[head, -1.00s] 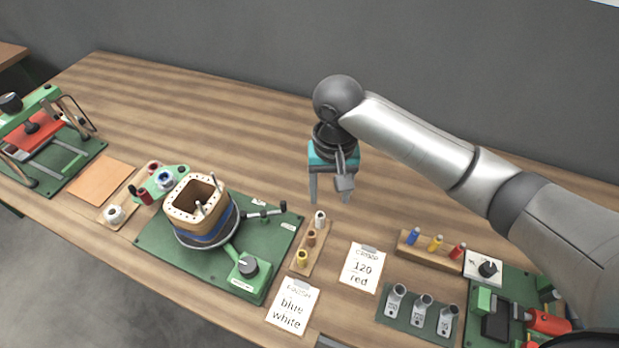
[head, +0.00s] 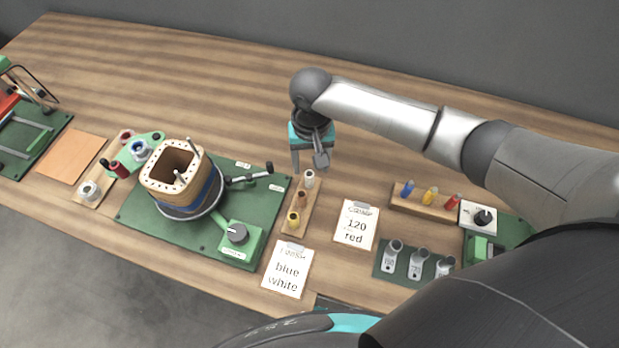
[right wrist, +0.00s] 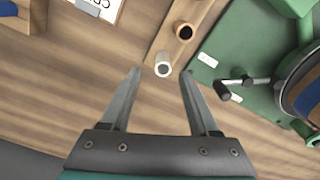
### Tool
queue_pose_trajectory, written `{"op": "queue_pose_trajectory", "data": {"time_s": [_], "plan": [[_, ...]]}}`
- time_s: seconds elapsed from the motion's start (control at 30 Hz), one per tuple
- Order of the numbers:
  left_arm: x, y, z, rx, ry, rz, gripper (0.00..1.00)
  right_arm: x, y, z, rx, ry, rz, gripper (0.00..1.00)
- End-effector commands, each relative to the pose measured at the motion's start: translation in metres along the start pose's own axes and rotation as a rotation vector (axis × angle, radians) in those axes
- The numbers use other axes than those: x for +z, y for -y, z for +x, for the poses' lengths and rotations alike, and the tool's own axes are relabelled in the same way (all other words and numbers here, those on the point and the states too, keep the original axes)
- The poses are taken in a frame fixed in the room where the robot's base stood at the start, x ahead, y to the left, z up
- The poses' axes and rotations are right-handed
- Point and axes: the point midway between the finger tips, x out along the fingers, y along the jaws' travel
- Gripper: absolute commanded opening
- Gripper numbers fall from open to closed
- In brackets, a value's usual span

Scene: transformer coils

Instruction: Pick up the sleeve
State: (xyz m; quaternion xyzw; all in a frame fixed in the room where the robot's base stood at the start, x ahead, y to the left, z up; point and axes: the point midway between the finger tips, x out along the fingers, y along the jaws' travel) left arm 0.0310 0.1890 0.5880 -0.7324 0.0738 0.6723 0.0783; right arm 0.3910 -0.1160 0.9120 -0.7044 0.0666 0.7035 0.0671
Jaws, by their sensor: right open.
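A small white sleeve (head: 309,178) stands upright at the far end of a narrow wooden strip, in line with a brown sleeve (head: 301,199) and a yellow one (head: 293,218). My right gripper (head: 309,166) is open and empty, pointing down right by the white sleeve. In the right wrist view, the white sleeve (right wrist: 163,70) shows its open top between the two fingertips (right wrist: 161,74), with a gap on each side. The brown sleeve (right wrist: 185,32) stands just beyond. I cannot tell the exact height of the fingertips. My left gripper is not in view.
A green board (head: 140,222) with a wound coil (head: 187,188) and a black-tipped lever (head: 250,176) lies left of the strip. Cards (head: 287,271), a wooden block (head: 425,205) with coloured pegs and a green holder (head: 392,270) lie nearer and right. The table behind is clear.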

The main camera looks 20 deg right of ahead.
Motion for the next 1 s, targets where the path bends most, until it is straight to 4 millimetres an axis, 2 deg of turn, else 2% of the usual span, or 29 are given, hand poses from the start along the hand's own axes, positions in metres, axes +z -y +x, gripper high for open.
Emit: {"op": "queue_pose_trajectory", "data": {"time_s": [0.1,0.27,0.57,1.0], "plan": [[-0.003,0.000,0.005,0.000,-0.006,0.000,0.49,0.005,0.002,0.020,0.003,0.004,0.000,0.61],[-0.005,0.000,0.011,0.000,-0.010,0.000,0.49,0.006,0.004,0.042,0.002,0.003,0.001,0.61],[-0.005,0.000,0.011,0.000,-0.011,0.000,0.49,0.005,0.004,0.046,0.001,0.001,0.000,0.61],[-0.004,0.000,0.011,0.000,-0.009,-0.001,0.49,0.005,0.003,0.046,0.001,0.001,0.000,0.14]]}}
